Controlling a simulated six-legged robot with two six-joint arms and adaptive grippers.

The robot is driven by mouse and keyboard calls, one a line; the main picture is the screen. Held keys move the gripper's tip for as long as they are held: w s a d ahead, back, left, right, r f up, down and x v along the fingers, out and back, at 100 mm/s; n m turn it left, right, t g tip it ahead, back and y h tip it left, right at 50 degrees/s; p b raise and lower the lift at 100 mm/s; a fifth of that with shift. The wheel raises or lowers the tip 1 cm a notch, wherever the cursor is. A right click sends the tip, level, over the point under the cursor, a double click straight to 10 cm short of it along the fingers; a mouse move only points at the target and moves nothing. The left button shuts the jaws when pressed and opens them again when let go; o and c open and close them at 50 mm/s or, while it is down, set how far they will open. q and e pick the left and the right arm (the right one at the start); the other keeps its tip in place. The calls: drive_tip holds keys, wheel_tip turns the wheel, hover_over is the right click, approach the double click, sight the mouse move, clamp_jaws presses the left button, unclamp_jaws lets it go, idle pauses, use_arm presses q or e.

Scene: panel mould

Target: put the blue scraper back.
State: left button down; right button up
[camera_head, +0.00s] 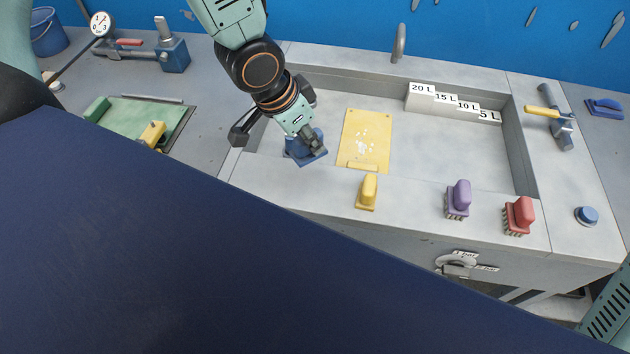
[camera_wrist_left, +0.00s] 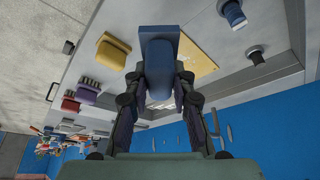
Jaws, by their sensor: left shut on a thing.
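The blue scraper (camera_head: 299,155) is in my left gripper (camera_head: 314,143), over the left end of the grey basin in the head view. In the left wrist view the scraper (camera_wrist_left: 158,68) has a rounded blue handle and a wide flat blue base, and it sits between the two fingers of my left gripper (camera_wrist_left: 158,82). The fingers are shut on its sides. The gripper and arm partly hide the scraper in the head view. Whether it touches the surface below I cannot tell. My right gripper is not in view.
A yellow board (camera_head: 378,130) with white flecks lies in the basin (camera_head: 440,150). A yellow block tool (camera_head: 367,192), a purple brush (camera_head: 458,199) and a red brush (camera_head: 519,215) stand along the front ledge. A stepped litre block (camera_head: 440,103) is at the back. A tap (camera_head: 399,42) rises behind.

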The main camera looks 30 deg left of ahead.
sight(311, 152)
use_arm(q)
drive_tip(key=f, duration=0.1)
drive_tip(key=f+b, duration=0.1)
drive_tip(key=f, duration=0.1)
drive_tip(key=shift+d+f+b, duration=0.2)
drive_tip(key=shift+d+b, duration=0.05)
drive_tip(key=shift+b, duration=0.05)
drive_tip(key=shift+a+f+b, duration=0.2)
drive_tip(key=shift+f, duration=0.45)
drive_tip(key=shift+a+f+b, duration=0.15)
drive_tip(key=shift+f+b, duration=0.05)
drive_tip(key=shift+f, duration=0.4)
drive_tip(key=shift+w+a+f, duration=0.1)
drive_tip(key=shift+a+f, duration=0.15)
drive_tip(key=shift+f, duration=0.25)
drive_tip(key=f, duration=0.2)
drive_tip(key=shift+d+f+b, duration=0.4)
drive_tip(key=shift+a+f, duration=0.1)
drive_tip(key=shift+f, duration=0.05)
drive_tip(key=shift+a+f, duration=0.15)
drive_tip(key=c, duration=1.6)
unclamp_jaws()
drive_tip(key=o, duration=0.3)
drive_tip(key=shift+d, duration=0.25)
drive_tip(key=shift+o, duration=0.8)
drive_tip(key=shift+a, duration=0.2)
